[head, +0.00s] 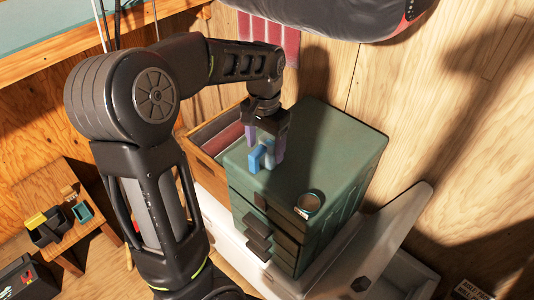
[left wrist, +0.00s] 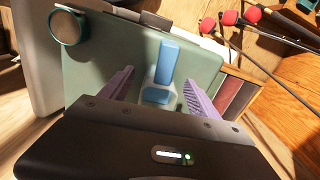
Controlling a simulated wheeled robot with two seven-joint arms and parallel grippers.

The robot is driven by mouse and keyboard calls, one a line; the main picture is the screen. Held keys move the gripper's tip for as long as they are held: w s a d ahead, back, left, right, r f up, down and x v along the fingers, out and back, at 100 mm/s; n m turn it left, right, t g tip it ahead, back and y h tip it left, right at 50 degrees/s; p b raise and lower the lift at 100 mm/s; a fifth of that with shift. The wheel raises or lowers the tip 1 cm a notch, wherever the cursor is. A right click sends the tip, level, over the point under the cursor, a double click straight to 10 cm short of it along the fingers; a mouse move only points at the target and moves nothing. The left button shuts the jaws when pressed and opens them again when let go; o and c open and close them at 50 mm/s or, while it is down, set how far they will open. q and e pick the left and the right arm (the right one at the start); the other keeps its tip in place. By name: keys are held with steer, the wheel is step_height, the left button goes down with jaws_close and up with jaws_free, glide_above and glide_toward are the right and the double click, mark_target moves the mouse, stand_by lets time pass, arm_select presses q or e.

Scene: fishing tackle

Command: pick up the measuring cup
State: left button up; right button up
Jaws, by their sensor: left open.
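A small blue and pale object (head: 256,159) stands on top of the green cabinet (head: 345,149). It looks like the measuring cup, though its shape is not fully clear. In the left wrist view it shows a tall blue slab (left wrist: 165,62) and a lower blue block, with a pale part around them. My left gripper (head: 266,146) is open above the cabinet top, its purple fingers on either side of this object. In the left wrist view the gripper (left wrist: 159,78) shows a gap at both sides. My right gripper is not in view.
A round dark-rimmed container (head: 308,204) stands near the cabinet's front edge. An open wooden box (head: 213,146) is beside the cabinet at left. A small wooden table (head: 62,210) with small bins stands at far left. A dark rounded bag (head: 340,14) is above.

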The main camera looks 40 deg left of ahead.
mark_target(266, 158)
arm_select(q)
steer(key=shift+f, duration=0.15)
steer(key=f, duration=0.3)
steer(key=f+p, duration=0.1)
steer(key=f, duration=0.1)
steer(key=shift+w, duration=0.3)
steer(key=shift+c, duration=0.3)
jaws_close()
stand_by(0.8)
